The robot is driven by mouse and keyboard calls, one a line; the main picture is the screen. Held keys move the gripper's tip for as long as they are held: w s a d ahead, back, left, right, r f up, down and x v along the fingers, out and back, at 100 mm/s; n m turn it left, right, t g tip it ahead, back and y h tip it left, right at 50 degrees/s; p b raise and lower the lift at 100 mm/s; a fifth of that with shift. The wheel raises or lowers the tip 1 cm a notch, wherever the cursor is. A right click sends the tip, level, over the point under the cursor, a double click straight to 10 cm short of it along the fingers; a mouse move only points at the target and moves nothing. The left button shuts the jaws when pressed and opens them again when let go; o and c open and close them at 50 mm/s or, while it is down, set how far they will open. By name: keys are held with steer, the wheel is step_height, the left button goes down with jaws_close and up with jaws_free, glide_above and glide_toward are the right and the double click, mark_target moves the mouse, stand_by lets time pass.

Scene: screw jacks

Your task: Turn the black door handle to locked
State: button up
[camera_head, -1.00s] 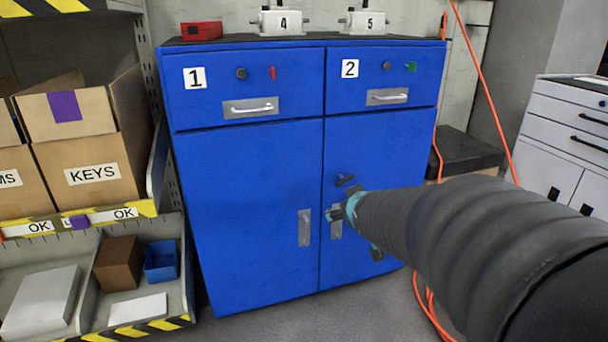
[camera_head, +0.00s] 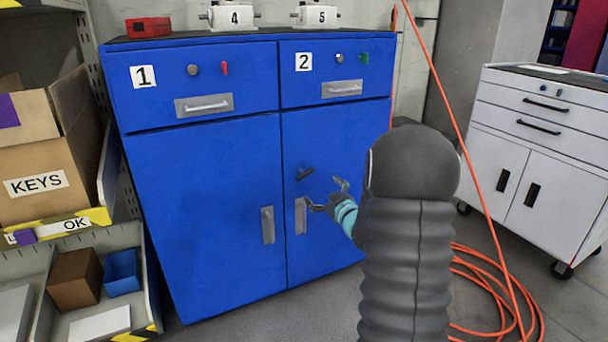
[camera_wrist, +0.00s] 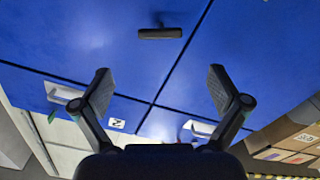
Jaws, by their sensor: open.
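The black door handle (camera_head: 305,174) is on the right-hand door (camera_head: 330,145) of the blue cabinet, near that door's left edge. It lies close to level, slightly tilted. In the wrist view the handle (camera_wrist: 160,33) shows whole as a horizontal bar near the top centre. My gripper (camera_head: 326,194) is open and empty in front of this door, to the lower right of the handle in the head view. In the wrist view its two fingers (camera_wrist: 160,85) are spread wide, with the handle beyond them and clear of both.
Grey door pulls (camera_head: 268,225) sit lower on the doors. Drawers with numbers 1 and 2 are above. A shelf with a KEYS box (camera_head: 40,185) stands at left. An orange hose (camera_head: 500,290) lies on the floor at right, before a white cabinet (camera_head: 540,160).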

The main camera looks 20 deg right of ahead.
mark_target(306, 175)
steer(key=w, duration=1.1)
steer(key=shift+w+a+p, duration=0.25)
steer(key=shift+w+p, duration=0.1)
steer(key=shift+p, duration=0.05)
steer(key=c, duration=1.2)
steer(key=shift+o, duration=0.2)
steer(key=shift+a, duration=0.15)
